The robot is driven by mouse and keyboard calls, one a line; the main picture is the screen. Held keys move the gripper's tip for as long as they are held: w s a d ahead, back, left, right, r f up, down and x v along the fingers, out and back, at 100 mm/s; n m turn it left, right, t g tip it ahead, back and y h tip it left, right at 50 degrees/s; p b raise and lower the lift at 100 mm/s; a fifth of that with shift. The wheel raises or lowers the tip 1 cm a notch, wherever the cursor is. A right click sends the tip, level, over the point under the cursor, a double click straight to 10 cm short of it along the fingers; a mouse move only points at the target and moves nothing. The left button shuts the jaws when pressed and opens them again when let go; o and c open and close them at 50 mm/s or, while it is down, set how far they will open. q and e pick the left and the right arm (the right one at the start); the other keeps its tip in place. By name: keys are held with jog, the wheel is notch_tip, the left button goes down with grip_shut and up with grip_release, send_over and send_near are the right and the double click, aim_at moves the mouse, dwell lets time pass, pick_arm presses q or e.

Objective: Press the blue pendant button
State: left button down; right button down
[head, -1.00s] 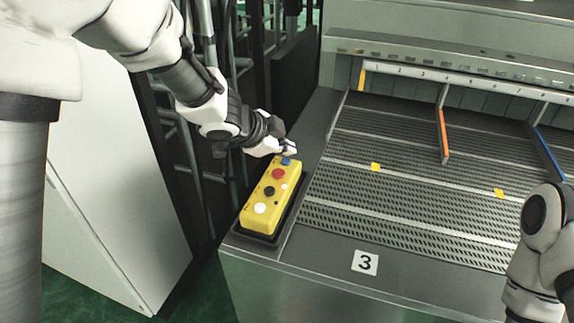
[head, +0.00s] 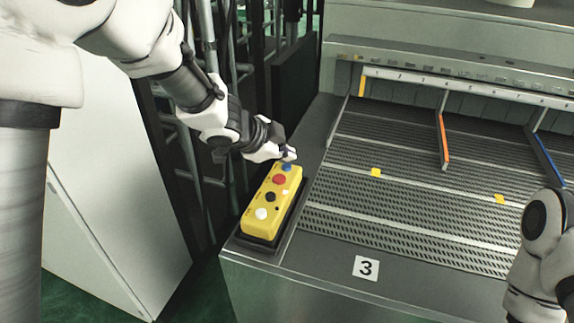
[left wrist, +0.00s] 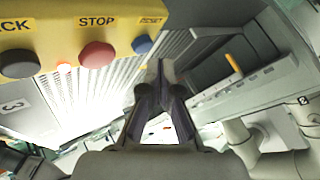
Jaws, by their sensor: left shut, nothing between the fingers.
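The yellow pendant (head: 254,222) lies on the machine's left ledge, with a row of buttons on its top face. The blue button (head: 286,167) is at its far end. It also shows in the left wrist view (left wrist: 142,44), with a label beside it. My left gripper (head: 290,154) is shut and empty, with its tips just beyond and above the blue button. In the left wrist view the closed fingertips (left wrist: 160,66) appear close beside the button; I cannot tell whether they touch the pendant. My right gripper is out of view.
The red STOP button (head: 279,180) is next to the blue one, then black (head: 270,196) and white (head: 261,213) buttons nearer. A slotted table (head: 400,215) with coloured dividers lies to the right. Dark posts and pipes stand behind my left arm.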

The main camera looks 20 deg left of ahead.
aim_at(285, 167)
pick_arm(q)
jog(key=shift+f, duration=0.1)
jog(key=shift+f, duration=0.35)
jog(key=shift+s+f+b, duration=0.1)
jog(key=shift+f+b, duration=0.35)
jog(key=shift+b, duration=0.15)
dwell(0.5)
jog(key=shift+r+p, duration=0.9)
jog(key=shift+p, duration=0.15)
notch_tip(285, 167, up, 5)
jog(key=p, duration=0.5)
jog(key=shift+r+p, duration=0.1)
jog(key=shift+p, duration=0.2)
